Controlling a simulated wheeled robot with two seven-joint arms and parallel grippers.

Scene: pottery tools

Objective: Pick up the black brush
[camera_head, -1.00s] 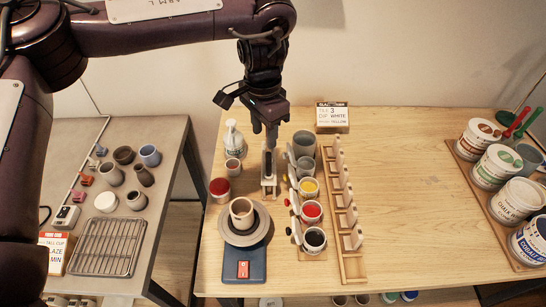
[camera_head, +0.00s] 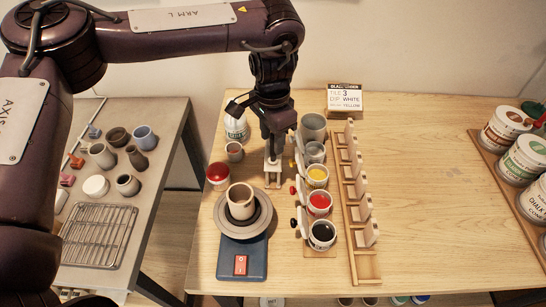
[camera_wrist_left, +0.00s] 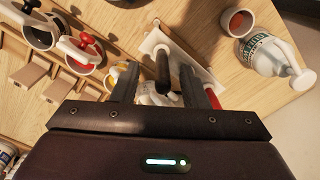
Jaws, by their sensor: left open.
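My left gripper (camera_head: 273,152) is open and points down over a pale holder (camera_head: 272,180) on the wooden table. In the left wrist view, a dark upright handle (camera_wrist_left: 162,68) stands between the open fingers (camera_wrist_left: 158,80), with a gap to each finger. It rises from the pale holder (camera_wrist_left: 155,42); I cannot tell whether it is a brush. The fingers mostly hide it in the head view. Another black handle (camera_head: 293,223) shows beside the cup of black glaze (camera_head: 322,235), and also in the left wrist view (camera_wrist_left: 30,8). My right gripper is out of view.
Glaze cups in red (camera_head: 319,203) and yellow (camera_head: 317,175) stand close to the right, beside a wooden rack (camera_head: 358,215). A pot on a wheel (camera_head: 241,200) is in front. A pump bottle (camera_head: 236,128) stands behind left. The table's right middle (camera_head: 425,190) is clear.

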